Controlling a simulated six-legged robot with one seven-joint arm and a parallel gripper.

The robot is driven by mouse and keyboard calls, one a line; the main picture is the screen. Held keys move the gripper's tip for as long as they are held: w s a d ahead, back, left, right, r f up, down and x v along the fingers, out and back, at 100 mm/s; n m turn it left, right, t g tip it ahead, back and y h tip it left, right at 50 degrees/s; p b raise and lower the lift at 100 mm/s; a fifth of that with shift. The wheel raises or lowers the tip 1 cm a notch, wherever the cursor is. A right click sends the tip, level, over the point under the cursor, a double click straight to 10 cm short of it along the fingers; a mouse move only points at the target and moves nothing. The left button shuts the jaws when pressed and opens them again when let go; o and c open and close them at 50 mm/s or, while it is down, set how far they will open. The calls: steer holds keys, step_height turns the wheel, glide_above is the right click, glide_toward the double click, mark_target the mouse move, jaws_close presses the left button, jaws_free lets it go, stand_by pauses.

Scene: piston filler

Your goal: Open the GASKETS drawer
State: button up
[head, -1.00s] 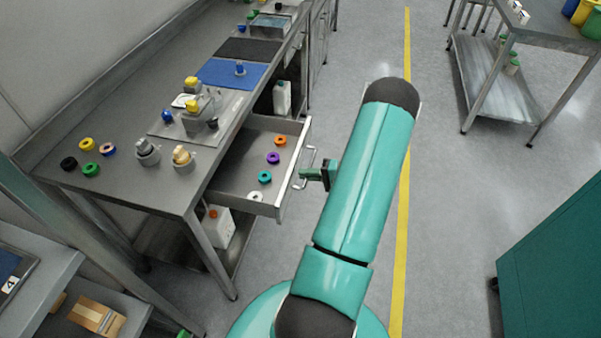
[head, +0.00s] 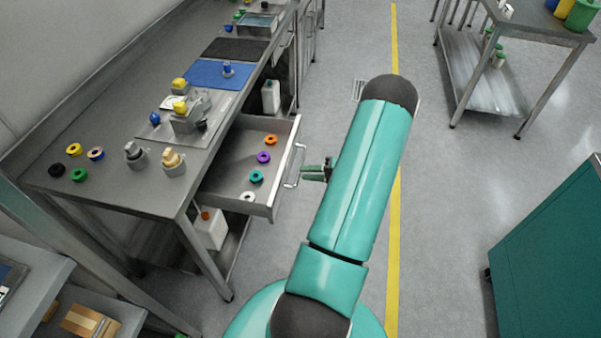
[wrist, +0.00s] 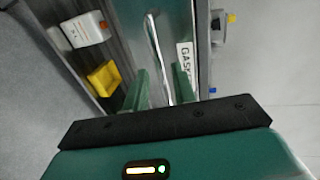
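The GASKETS drawer (head: 232,172) is pulled well out from under the steel bench in the head view. Several coloured rings lie in it. Its bar handle (head: 303,150) is on the front panel. In the wrist view the handle (wrist: 158,55) runs up between my two green fingers, beside a label (wrist: 186,58) reading "GASK", the rest hidden.
The bench (head: 110,185) holds fittings, rings and a blue mat (head: 222,75). A white container (head: 210,230) stands below the drawer. A teal cabinet (head: 550,250) is at right. The floor around the yellow line is clear.

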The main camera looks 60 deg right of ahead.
steer(key=v, duration=1)
steer(key=shift+s, duration=0.1)
steer(key=w+a+r+n+g+y, duration=0.2)
steer(key=w+a+r+n+g, duration=0.7)
steer(key=w+a+r, duration=0.95)
steer(key=s+a+r+n+h, duration=0.1)
steer(key=a+r, duration=0.3)
steer(key=a, duration=0.5)
steer(key=s+a+r+n+h, duration=0.2)
steer(key=s+a+r+h, duration=0.1)
steer(key=a, duration=0.6)
steer(key=s+a+r+n+h, duration=0.2)
steer(key=a+r, duration=0.4)
steer(key=a, duration=0.4)
steer(key=shift+s+r+h, duration=0.4)
steer(key=shift+s+h, duration=0.2)
steer(key=shift+h, duration=0.1)
